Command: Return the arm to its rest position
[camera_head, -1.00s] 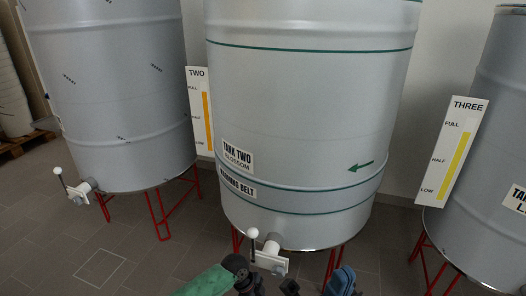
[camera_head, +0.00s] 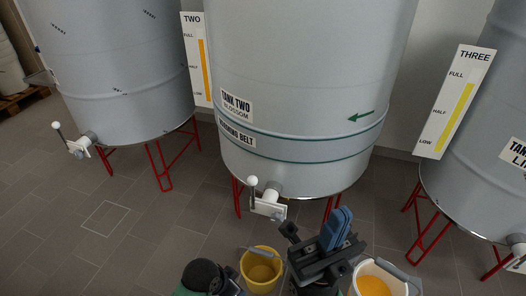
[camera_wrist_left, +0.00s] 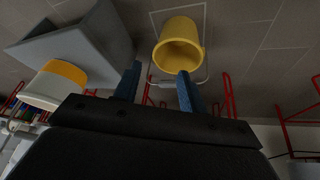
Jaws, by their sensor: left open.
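Tank two (camera_head: 300,75) stands on red legs, with a white valve (camera_head: 268,207) low in front. Tanks stand left (camera_head: 110,80) and right (camera_head: 485,150). The yellow bucket (camera_head: 260,286) and a white bucket with orange-yellow contents (camera_head: 398,290) are near the bottom. Floor at left is clear.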

